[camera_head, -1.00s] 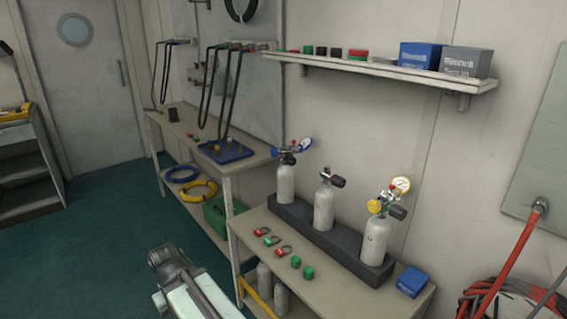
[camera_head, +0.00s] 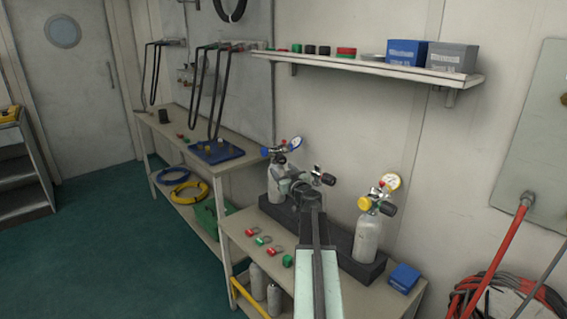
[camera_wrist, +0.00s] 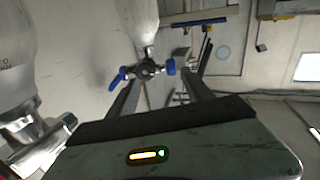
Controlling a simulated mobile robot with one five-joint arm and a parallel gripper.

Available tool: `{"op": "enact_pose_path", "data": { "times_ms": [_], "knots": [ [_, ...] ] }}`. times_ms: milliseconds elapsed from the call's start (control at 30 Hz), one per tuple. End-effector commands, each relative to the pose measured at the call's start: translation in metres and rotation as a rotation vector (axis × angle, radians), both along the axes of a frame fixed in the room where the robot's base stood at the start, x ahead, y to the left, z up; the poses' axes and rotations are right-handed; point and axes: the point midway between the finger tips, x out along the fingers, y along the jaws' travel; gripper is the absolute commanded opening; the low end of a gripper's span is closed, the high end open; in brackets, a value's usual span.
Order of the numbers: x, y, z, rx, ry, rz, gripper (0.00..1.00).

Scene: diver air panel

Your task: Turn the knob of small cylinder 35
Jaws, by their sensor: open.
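Three small white cylinders stand in a dark rack (camera_head: 345,262) on the bench. The left one (camera_head: 273,187) has a blue knob (camera_head: 268,152) and a blue-rimmed gauge. The middle one is mostly hidden by my arm; its dark knob (camera_head: 328,179) shows. The right one (camera_head: 367,240) has a yellow knob and a black knob. I cannot read which is number 35. My gripper (camera_head: 290,184) is over the rack, in front of the left and middle cylinders. In the tilted wrist view my open, empty gripper (camera_wrist: 160,76) frames a valve with blue parts (camera_wrist: 148,69), apparently beyond the fingertips.
A close cylinder (camera_wrist: 28,65) with a metal valve fills the wrist view's left edge. Padlocks (camera_head: 262,240), a green block and a blue box (camera_head: 404,278) lie on the bench. A shelf (camera_head: 370,69) with boxes hangs above. Red hoses (camera_head: 497,252) are at the right.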

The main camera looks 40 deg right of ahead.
Motion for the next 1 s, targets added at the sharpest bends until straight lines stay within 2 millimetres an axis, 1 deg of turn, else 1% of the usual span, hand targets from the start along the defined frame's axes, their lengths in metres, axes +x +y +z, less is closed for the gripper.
{"op": "enact_pose_path", "data": {
  "times_ms": [33, 100, 267, 367, 467, 600, 700, 800, 1000],
  "knots": [
    [-0.008, -0.014, 0.002, -0.007, -0.008, -0.029, 0.59],
    [-0.013, -0.023, 0.004, -0.013, -0.013, -0.051, 0.59],
    [-0.012, -0.025, 0.004, -0.016, -0.014, -0.053, 0.59],
    [-0.004, -0.028, 0.004, -0.015, -0.013, -0.052, 0.59],
    [0.009, -0.035, 0.004, -0.014, -0.013, -0.051, 0.59],
    [0.035, -0.047, 0.004, -0.014, -0.013, -0.050, 0.59],
    [0.049, -0.054, 0.004, -0.014, -0.012, -0.052, 0.59],
    [0.056, -0.057, 0.004, -0.014, -0.013, -0.053, 0.59],
    [0.056, -0.057, 0.004, -0.014, -0.013, -0.053, 0.59]
  ]
}}
